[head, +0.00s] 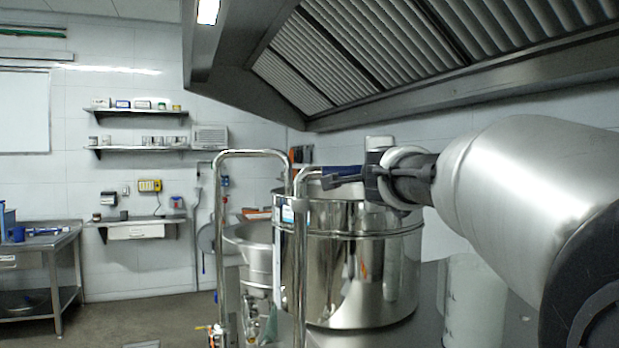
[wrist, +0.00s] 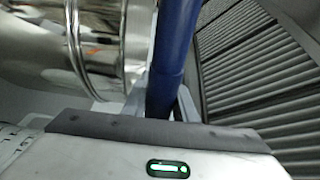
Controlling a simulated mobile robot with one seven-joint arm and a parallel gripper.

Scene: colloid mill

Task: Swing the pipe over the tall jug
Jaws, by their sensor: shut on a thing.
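My gripper (head: 332,180) reaches in from the right in the head view, in front of the big steel vessel's upper part. It is shut on a blue bar (head: 343,170), which appears to be the pipe's blue grip. In the wrist view the blue bar (wrist: 175,50) runs up from between the fingers. Where the bar joins the steelwork is not clear. A pale, tall cylinder (head: 472,300) with faint marks stands below my arm at the right.
The shiny steel vessel (head: 350,265) stands in the middle. Bent steel tubing (head: 220,240) rises to its left, beside a steel bowl (head: 252,235). A ventilation hood (head: 400,50) hangs overhead. A steel table (head: 65,250) stands far left; the floor between is open.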

